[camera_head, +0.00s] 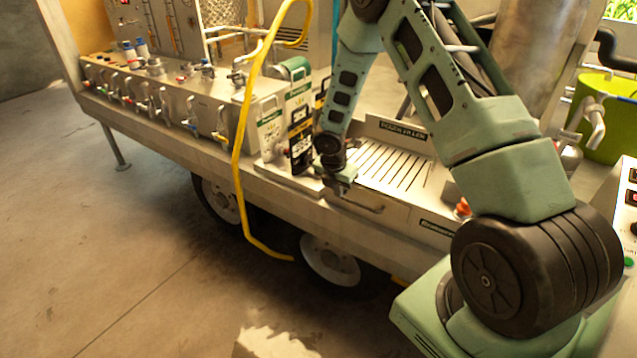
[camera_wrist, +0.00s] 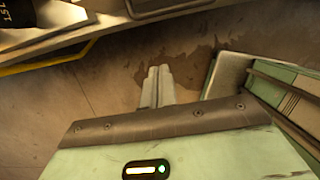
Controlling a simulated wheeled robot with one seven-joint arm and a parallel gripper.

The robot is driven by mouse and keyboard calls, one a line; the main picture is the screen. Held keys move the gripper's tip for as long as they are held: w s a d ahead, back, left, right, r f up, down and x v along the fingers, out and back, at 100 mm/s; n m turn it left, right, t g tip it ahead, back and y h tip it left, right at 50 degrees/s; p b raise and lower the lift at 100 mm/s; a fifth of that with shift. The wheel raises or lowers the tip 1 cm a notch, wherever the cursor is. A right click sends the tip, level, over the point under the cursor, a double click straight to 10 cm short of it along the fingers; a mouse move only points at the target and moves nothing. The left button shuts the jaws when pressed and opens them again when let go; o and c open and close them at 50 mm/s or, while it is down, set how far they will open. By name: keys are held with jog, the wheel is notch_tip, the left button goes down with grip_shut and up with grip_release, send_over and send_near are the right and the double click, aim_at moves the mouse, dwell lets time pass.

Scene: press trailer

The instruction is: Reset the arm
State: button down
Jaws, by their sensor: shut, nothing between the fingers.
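My arm (camera_head: 500,150) rises from the lower right, bends at the top of the head view and comes down to the trailer's front edge. My gripper (camera_head: 340,178) is at the lower end, in front of the slatted tray and just above a bar handle. In the wrist view the two fingers (camera_wrist: 157,80) are together and empty, with the concrete floor behind them. The fingertips are small and hard to make out in the head view.
The trailer bed (camera_head: 190,145) carries a steel manifold with several valves (camera_head: 160,95). A yellow hose (camera_head: 240,150) hangs over its edge. Labelled cards (camera_head: 300,140) stand left of my gripper, beside the slatted tray (camera_head: 395,165). A green tub (camera_head: 610,120) stands at right. Floor (camera_head: 100,250) at left is clear.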

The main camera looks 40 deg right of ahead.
jog(key=s+a+r+m+y, duration=0.1)
jog(key=s+a+r+m, duration=0.35)
jog(key=a+r, duration=0.5)
jog(key=s+a+r+m+y, duration=0.1)
jog(key=s+a+r+m, duration=0.35)
jog(key=a, duration=0.85)
jog(key=s+a+r+m, duration=0.2)
jog(key=s+a+r, duration=0.2)
jog(key=s, duration=0.6)
jog(key=s+a+r+m+g+y, duration=0.1)
jog(key=s+a+r+m, duration=0.2)
jog(key=s, duration=0.8)
jog(key=a+r, duration=0.2)
jog(key=a, duration=0.1)
jog(key=shift+a, duration=0.35)
jog(key=shift+s, duration=0.1)
